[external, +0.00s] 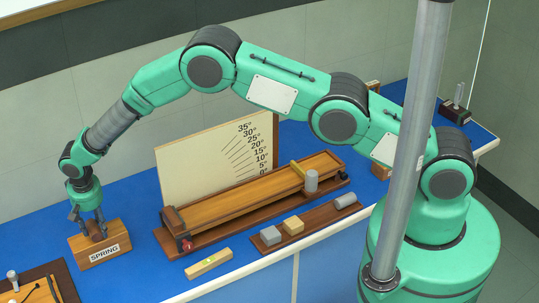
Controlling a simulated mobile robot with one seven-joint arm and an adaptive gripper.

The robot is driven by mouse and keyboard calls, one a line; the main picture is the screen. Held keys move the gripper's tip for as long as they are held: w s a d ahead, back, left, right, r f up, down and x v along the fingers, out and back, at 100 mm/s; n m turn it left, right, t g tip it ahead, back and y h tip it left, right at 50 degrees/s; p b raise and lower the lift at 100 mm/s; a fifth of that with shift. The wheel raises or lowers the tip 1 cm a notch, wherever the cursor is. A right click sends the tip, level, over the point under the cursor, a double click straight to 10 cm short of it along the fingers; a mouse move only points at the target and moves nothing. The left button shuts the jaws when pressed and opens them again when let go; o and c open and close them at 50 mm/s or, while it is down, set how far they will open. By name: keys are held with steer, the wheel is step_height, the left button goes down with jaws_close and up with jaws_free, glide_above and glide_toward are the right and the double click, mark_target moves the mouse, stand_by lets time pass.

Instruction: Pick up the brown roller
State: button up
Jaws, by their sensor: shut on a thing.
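My gripper (90,230) is at the far left, pointing down at the top of the wooden block labelled SPRING (99,254). Its fingers are shut on a small brownish thing, which looks like the brown roller (96,230); the fingers hide much of it. The thing is at or just above the block's top; I cannot tell whether it touches.
A wooden ramp (250,190) with an angle board (205,160) stands mid-bench. A brown tray (300,243) holds blocks and another cylinder. A level (208,263) lies in front. Blue bench (140,275) is bare around the SPRING block.

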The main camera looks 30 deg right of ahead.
mark_target(90, 230)
steer(key=shift+r+b, duration=0.5)
steer(key=shift+r, duration=0.95)
steer(key=shift+s+d+r, duration=0.15)
steer(key=shift+s+d, duration=0.05)
steer(key=shift+d, duration=0.05)
steer(key=s+d+r+b, duration=0.1)
steer(key=s+d+b, duration=0.1)
steer(key=s+d, duration=0.8)
steer(key=shift+s+d+r+b, duration=0.2)
steer(key=shift+s+d+b, duration=0.15)
steer(key=shift+d, duration=0.15)
steer(key=shift+s+y, duration=0.1)
steer(key=shift+y, duration=0.2)
steer(key=shift+d+y+b, duration=0.4)
steer(key=shift+y+b, duration=0.05)
steer(key=shift+y, duration=0.35)
steer(key=shift+a, duration=0.1)
